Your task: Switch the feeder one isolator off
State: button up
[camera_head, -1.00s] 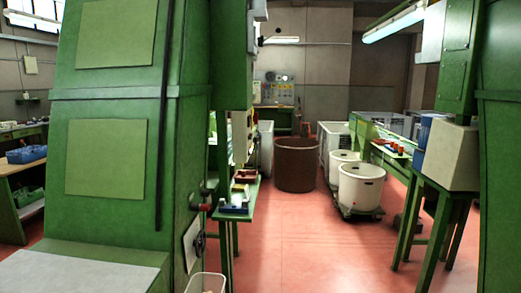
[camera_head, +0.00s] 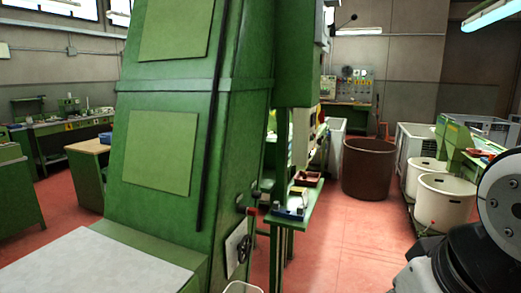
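A tall green machine (camera_head: 228,150) stands left of centre. On its right side, low down, is a pale plate (camera_head: 233,246) with a dark rotary handle (camera_head: 243,249). A small red part (camera_head: 253,211) sticks out just above it. I cannot read any label, so I cannot tell whether either is the feeder one isolator, nor its setting. A dark and grey part of my own arm shows at the lower right edge, well apart from the machine. My gripper's fingers are not in view.
A narrow green side table (camera_head: 297,213) with small trays stands right of the machine. A brown bin (camera_head: 368,168) and white tubs (camera_head: 444,203) stand farther back. Red floor (camera_head: 345,255) is clear between the table and my arm. A pale-topped surface (camera_head: 85,268) fills the lower left.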

aim_at(321, 116)
jog(key=i+l, duration=0.15)
jog(key=l, duration=0.2)
jog(key=i+l, duration=0.15)
jog(key=l, duration=0.15)
jog(key=i+l+u, duration=0.1)
jog(key=l, duration=0.25)
jog(key=i+l, duration=0.2)
jog(key=l, duration=0.15)
